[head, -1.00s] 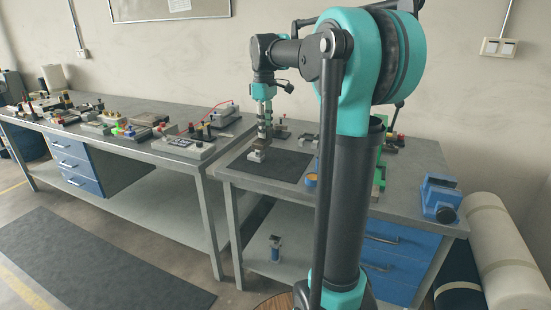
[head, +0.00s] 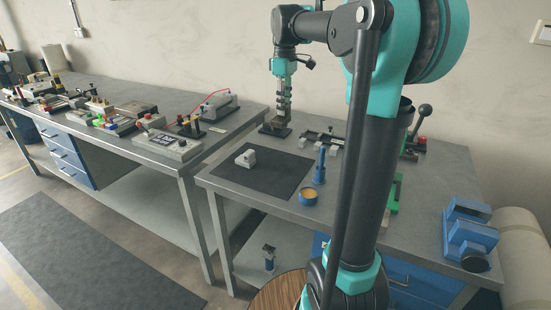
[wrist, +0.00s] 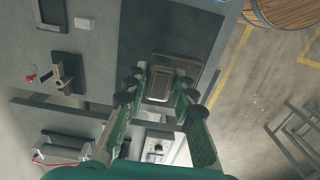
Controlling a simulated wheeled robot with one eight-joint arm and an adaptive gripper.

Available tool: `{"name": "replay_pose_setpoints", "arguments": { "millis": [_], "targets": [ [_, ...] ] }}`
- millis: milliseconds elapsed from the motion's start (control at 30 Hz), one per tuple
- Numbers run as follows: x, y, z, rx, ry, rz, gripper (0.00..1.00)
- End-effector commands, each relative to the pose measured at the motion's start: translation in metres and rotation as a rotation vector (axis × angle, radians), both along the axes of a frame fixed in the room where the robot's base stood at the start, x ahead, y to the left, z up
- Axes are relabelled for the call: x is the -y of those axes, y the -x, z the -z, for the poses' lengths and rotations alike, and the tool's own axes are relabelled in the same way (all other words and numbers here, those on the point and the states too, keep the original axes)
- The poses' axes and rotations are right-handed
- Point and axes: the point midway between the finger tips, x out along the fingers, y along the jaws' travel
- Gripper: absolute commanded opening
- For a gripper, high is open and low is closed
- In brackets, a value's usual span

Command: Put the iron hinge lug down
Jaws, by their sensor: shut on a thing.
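My gripper (wrist: 160,85) shows in the wrist view with its green fingers on both sides of the iron hinge lug (wrist: 168,78), a brownish-grey boxy piece. The gripper is shut on it. Behind the lug in that view lies the dark mat (wrist: 140,30). In the head view my gripper (head: 282,107) points down above the right-hand bench, towards its back left. The lug is too small there to tell from the fingers and the dark fixture behind them. The dark mat (head: 280,180) carries a small light-grey block (head: 246,157) near its left side, apart from the gripper in the picture.
A dark fixture (head: 268,129) stands behind the mat. A blue vise (head: 470,235) sits at the bench's right. The mat's front is clear. A gap separates the benches.

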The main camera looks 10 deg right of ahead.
Motion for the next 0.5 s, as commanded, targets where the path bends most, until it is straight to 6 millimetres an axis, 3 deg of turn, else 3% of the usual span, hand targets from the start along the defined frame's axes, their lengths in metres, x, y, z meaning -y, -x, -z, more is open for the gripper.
{"name": "replay_pose_setpoints", "arguments": {
  "millis": [500],
  "targets": [
    [0.0,0.0,0.118,0.0,0.0,0.0,0.0]
  ]
}}
